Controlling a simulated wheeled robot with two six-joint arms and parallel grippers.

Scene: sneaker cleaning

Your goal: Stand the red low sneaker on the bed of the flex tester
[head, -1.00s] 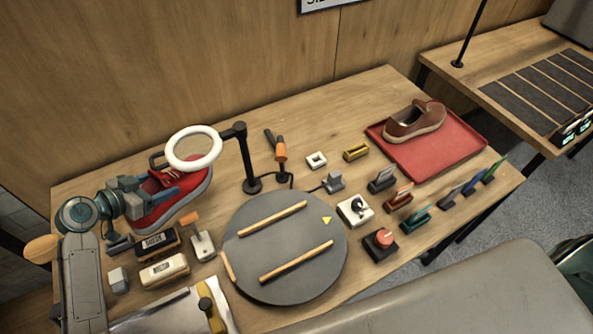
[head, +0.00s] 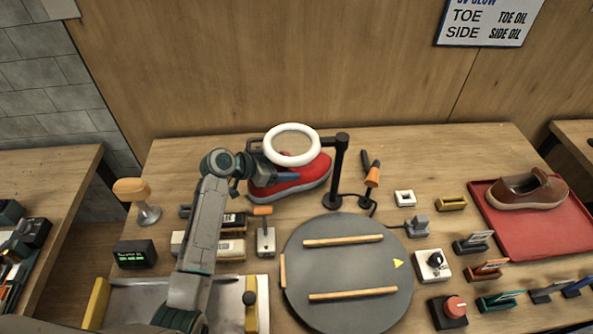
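The red low sneaker (head: 312,178) with a grey sole is at the back of the table, toe to the right, partly behind a white ring lamp. My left gripper (head: 284,174) is at the sneaker's heel and opening, with a finger seen against its upper. The lamp and wrist hide the rest, so I cannot tell whether the fingers are closed on it. What looks like the flex tester, a pale metal bed (head: 152,291) with yellow end pieces, is at the front left, partly behind my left arm. My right gripper is out of view.
The ring lamp (head: 318,133) and its black post stand close to the gripper. A grey turntable (head: 347,271) with wooden strips lies in the middle. Brushes and small blocks sit between sneaker and metal bed. A brown shoe (head: 525,190) is on a red tray (head: 508,233) at right.

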